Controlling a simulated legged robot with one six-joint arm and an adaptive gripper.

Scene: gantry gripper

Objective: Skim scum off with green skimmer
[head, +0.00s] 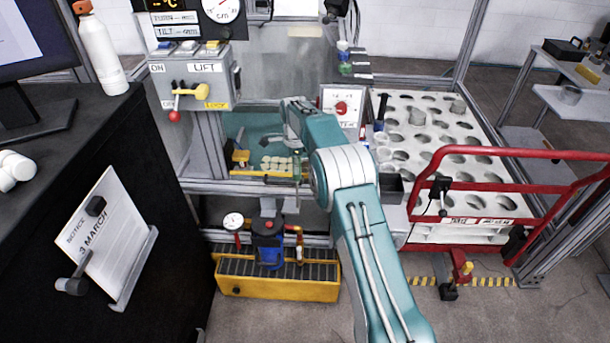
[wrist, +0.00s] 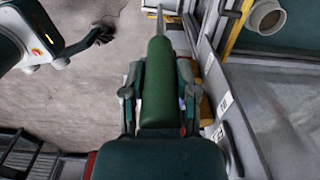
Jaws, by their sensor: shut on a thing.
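The green skimmer (wrist: 158,85) shows in the wrist view as a thick green handle with a thin grey shaft running away at the top. My gripper (wrist: 158,100) is shut on this handle, with one finger on each side. The skimmer's far end is out of the wrist view. In the head view my arm reaches over a tank of teal liquid (head: 245,130), and the gripper is mostly hidden behind the arm. Pale scum patches (head: 277,163) float near the tank's front edge. In the wrist view teal liquid (wrist: 290,35) shows at the upper right.
A lift control box (head: 190,85) stands left of the tank. A white rack with round holes (head: 430,130) and a red rail (head: 500,155) are on the right. A yellow tray with a blue pump (head: 268,250) sits below. A pale pipe end (wrist: 266,17) shows at the tank.

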